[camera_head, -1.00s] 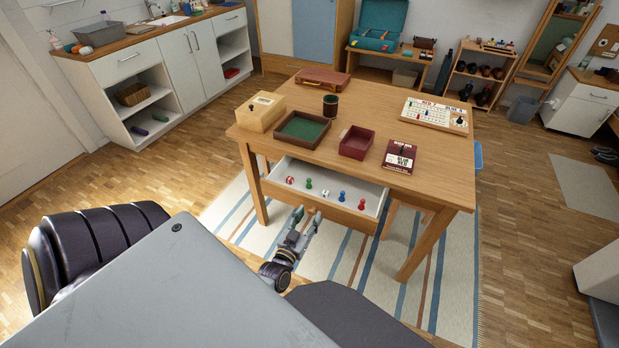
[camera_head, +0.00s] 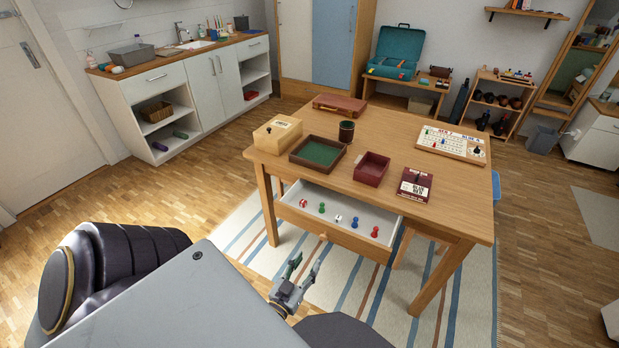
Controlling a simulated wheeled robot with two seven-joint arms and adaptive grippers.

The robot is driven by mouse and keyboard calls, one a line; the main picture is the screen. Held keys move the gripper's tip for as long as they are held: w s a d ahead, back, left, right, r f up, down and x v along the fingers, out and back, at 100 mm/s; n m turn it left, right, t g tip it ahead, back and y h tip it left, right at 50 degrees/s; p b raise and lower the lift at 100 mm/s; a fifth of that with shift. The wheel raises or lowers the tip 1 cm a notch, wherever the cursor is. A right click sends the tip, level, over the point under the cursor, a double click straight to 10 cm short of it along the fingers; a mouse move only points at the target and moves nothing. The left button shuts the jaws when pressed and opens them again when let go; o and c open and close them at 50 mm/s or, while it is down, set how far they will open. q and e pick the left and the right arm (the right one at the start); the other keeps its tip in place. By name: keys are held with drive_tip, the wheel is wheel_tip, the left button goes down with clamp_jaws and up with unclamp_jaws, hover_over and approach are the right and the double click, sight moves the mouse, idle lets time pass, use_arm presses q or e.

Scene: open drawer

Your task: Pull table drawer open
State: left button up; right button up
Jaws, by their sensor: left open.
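The wooden table (camera_head: 467,218) stands ahead of me. Its drawer (camera_head: 340,236) is pulled out at the front, and its pale inside shows several small pieces: red ones, a green pawn (camera_head: 322,208), a die (camera_head: 338,218) and a blue pawn (camera_head: 355,222). A small knob (camera_head: 323,237) is on the drawer front. My left gripper (camera_head: 305,268) is open and empty, below and in front of the drawer front, apart from it. My right gripper is not in view.
On the tabletop are a wooden box (camera_head: 277,134), a green-lined tray (camera_head: 318,152), a dark red box (camera_head: 371,168), a card box (camera_head: 414,186) and a game board (camera_head: 452,142). A striped rug (camera_head: 345,275) lies under the table. Open floor lies to the left.

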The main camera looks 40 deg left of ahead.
use_arm(q)
drive_tip(key=shift+s+d, duration=0.15)
drive_tip(key=shift+s, duration=0.3)
idle(0.5)
